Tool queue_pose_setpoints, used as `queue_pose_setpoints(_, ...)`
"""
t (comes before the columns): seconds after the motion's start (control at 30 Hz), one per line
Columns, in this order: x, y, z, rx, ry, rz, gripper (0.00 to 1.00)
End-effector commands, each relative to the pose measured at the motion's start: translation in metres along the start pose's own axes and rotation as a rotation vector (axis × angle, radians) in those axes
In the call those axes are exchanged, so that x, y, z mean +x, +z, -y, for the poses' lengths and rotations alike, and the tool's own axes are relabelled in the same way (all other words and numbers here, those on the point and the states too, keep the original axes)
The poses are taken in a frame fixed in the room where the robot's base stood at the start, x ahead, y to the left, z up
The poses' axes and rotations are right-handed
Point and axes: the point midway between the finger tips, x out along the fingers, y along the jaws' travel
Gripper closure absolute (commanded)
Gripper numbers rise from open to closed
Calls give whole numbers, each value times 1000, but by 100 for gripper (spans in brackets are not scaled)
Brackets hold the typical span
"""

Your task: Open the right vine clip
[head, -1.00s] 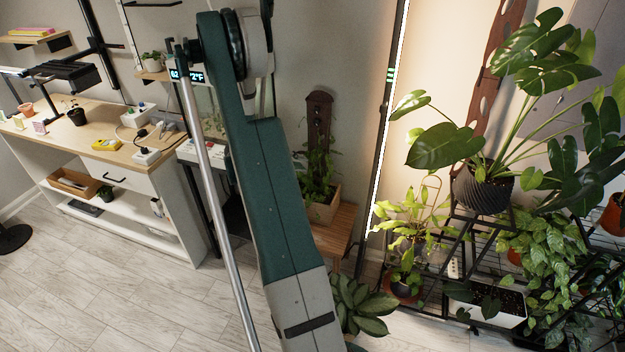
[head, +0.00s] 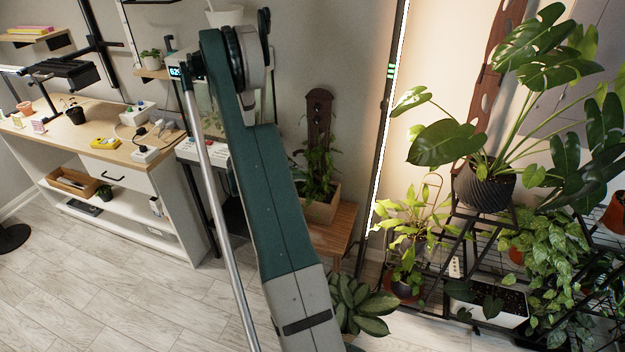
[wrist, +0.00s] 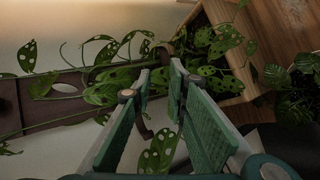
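In the wrist view, my gripper (wrist: 163,70) is open, its two green-padded fingers apart with a gap between them. A dark brown curved piece (wrist: 178,43), which looks like a vine clip, sits just beyond the fingertips. Another brown hooked piece (wrist: 145,129) shows partly behind the left finger. I cannot tell which is the right clip, nor whether either is open. The brown plank (wrist: 68,88) runs sideways behind split-leaf vine leaves (wrist: 103,92). In the head view, the plank (head: 319,108) stands upright in a wooden planter (head: 322,209); my gripper is hidden there.
The planter stands on a wooden bench (head: 335,243). A leafy floor plant (head: 360,306) is below it. A lit vertical light strip (head: 388,110) and a black plant rack (head: 455,250) with several pots stand to the right. A workbench (head: 110,135) is at left.

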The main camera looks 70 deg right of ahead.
Motion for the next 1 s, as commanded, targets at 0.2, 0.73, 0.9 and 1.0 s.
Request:
queue_pose_setpoints(0.2, 27, 1, 15, 1, 0, 1, 83)
queue_pose_setpoints(0.73, 81, 0, 14, 0, 0, 0, 83)
queue_pose_setpoints(0.9, 83, 0, 14, 0, 0, 0, 83)
queue_pose_setpoints(1.0, 83, 0, 13, 0, 0, 0, 83)
